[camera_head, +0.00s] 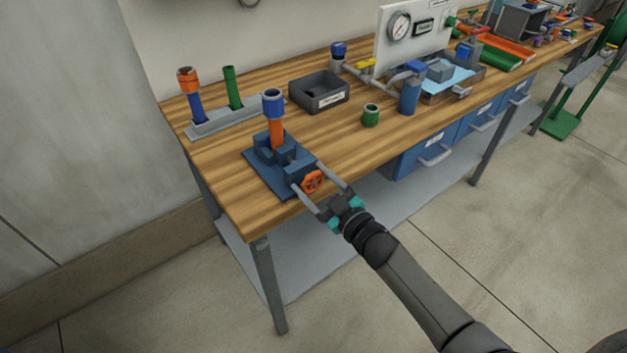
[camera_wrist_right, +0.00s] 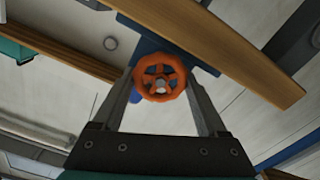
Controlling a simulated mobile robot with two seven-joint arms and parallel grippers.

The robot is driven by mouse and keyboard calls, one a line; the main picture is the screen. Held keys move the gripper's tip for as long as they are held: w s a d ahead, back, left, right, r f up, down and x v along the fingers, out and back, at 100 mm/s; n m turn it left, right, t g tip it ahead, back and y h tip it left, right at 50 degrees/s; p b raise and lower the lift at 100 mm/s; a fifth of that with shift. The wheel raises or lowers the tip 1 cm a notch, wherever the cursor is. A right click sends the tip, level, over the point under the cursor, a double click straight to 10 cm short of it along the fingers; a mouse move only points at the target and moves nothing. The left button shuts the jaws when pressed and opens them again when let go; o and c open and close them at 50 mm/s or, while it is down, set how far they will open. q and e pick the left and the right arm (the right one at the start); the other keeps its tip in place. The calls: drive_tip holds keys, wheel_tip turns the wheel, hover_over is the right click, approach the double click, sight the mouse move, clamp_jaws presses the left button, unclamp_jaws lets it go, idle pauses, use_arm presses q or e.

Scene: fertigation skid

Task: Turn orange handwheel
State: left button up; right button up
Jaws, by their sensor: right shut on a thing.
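The orange handwheel (camera_head: 313,181) is on the front of a blue vise-like fixture (camera_head: 262,178) at the near left corner of the wooden bench. My right gripper (camera_head: 307,175) reaches it from the front, one finger on each side of the wheel. In the right wrist view the handwheel (camera_wrist_right: 160,77) sits between the two finger ends, and the gripper is shut on its rim. An orange pipe with a blue collar (camera_head: 273,103) stands upright in the fixture. My left gripper is not in view.
A grey rack (camera_head: 212,122) with two upright tubes stands behind the fixture. A black bin (camera_head: 319,93), a green cup (camera_head: 371,115) and a blue cylinder (camera_head: 408,97) are to the right on the bench (camera_head: 335,142). Floor in front is clear.

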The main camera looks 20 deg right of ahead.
drive_tip(key=shift+n, duration=1)
drive_tip(key=o, duration=1.3)
drive_tip(key=shift+f, duration=0.1)
drive_tip(key=shift+s+a, duration=0.1)
